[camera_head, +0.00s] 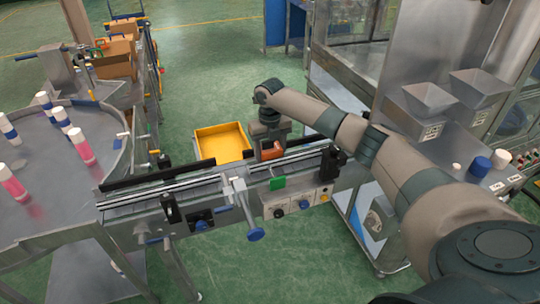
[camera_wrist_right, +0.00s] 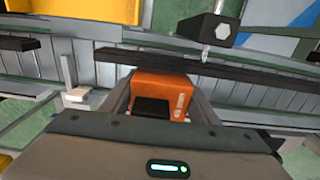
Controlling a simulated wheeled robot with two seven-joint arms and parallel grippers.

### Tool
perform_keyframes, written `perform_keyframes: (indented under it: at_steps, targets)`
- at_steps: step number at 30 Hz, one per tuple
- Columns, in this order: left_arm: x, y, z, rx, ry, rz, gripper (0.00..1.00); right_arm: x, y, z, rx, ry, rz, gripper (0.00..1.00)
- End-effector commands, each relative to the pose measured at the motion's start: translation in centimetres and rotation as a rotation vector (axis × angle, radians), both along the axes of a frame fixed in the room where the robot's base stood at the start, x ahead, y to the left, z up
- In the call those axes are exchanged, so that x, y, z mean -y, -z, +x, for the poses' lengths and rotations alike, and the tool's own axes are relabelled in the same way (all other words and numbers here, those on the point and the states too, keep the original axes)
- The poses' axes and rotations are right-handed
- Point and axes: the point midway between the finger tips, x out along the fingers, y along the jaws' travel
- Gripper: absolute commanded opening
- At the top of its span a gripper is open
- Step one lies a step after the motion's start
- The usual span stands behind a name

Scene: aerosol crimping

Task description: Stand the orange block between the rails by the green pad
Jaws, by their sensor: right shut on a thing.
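The orange block (camera_head: 273,152) is between the fingers of my right gripper (camera_head: 266,154), which is shut on it, over the conveyor rails (camera_head: 180,188). The block also shows in the right wrist view (camera_wrist_right: 165,79), with a dark recess in its near face and a gripper finger on each side. The green pad (camera_head: 277,183) is on the front side of the conveyor, just in front of the block in the head view. I cannot tell whether the block touches the conveyor surface. My left gripper is not in view.
A yellow bin (camera_head: 222,143) is behind the conveyor. A round steel table (camera_head: 62,190) with several pink and blue-capped cans is at the left. A clamp with a blue knob (camera_head: 256,234) sticks out in front. A machine with two hoppers (camera_head: 428,98) is at the right.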

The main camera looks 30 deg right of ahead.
Motion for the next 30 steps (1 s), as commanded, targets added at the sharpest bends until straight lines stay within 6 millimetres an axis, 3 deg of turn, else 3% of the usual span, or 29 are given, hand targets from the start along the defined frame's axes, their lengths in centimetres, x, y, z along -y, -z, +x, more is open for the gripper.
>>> perform_keyframes:
  at_steps: [9,26,27,30]
  targets:
    - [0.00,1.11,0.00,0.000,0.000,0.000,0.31,0.00,1.26,0.03,0.001,0.000,0.000,0.25]
    - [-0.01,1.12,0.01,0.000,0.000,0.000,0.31,0.00,1.29,0.03,0.001,0.000,0.000,0.25]
    - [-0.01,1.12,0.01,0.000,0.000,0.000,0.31,0.00,1.29,0.03,0.001,0.000,0.000,0.59]
    - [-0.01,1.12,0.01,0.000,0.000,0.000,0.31,0.00,1.29,0.03,0.001,0.000,0.000,0.76]
